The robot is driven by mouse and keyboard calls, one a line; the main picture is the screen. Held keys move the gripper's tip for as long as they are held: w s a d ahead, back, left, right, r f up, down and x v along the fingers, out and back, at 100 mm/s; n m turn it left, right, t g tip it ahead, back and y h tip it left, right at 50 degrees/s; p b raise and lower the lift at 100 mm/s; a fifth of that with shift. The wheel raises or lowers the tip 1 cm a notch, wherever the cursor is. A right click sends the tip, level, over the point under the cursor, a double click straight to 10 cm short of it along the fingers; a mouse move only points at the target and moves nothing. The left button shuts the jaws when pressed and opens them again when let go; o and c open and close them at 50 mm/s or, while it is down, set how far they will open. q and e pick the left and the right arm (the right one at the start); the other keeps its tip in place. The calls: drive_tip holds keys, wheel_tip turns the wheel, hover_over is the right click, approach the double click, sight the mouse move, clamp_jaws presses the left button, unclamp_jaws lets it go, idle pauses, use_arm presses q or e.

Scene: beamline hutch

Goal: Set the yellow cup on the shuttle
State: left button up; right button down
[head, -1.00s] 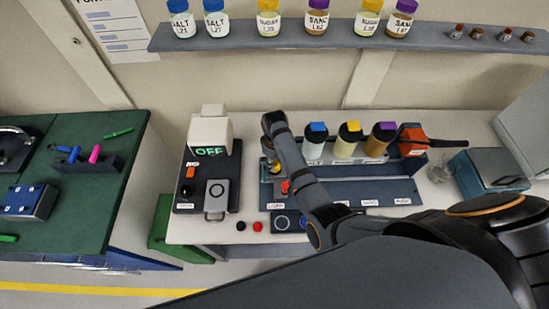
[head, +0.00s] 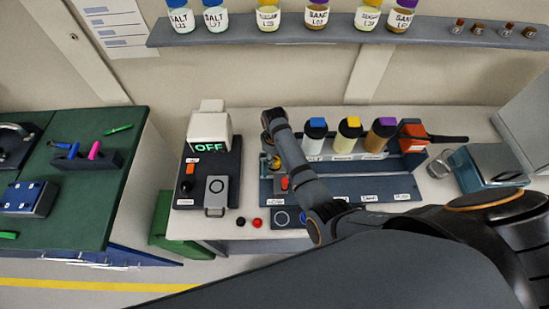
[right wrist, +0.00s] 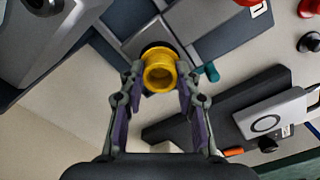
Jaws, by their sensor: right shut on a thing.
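The yellow cup (right wrist: 160,68) is between the fingertips of my right gripper (right wrist: 160,78), which is shut on it. In the head view a small part of the yellow cup (head: 275,164) shows below my right wrist, at the left end of the blue-grey dosing rig. A grey block (right wrist: 140,38), which may be the shuttle, lies under or just behind the cup in the right wrist view. I cannot tell whether the cup touches it. My right arm hides much of this spot in the head view. My left gripper is not in view.
A white box reading OFF (head: 209,136) and a dark plate with a grey latch (head: 215,190) stand to the left. Blue-, yellow- and purple-capped bottles (head: 348,138) stand to the right. Black and red buttons (head: 257,223) lie in front. A teal box (head: 488,165) is far right.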

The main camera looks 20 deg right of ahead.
drive_tip(key=shift+f, duration=0.55)
idle(0.4)
drive_tip(key=c, duration=0.9)
unclamp_jaws()
drive_tip(key=shift+o, duration=0.2)
drive_tip(key=shift+r, duration=0.1)
wheel_tip(320, 180, up, 7)
drive_tip(key=shift+r, duration=0.2)
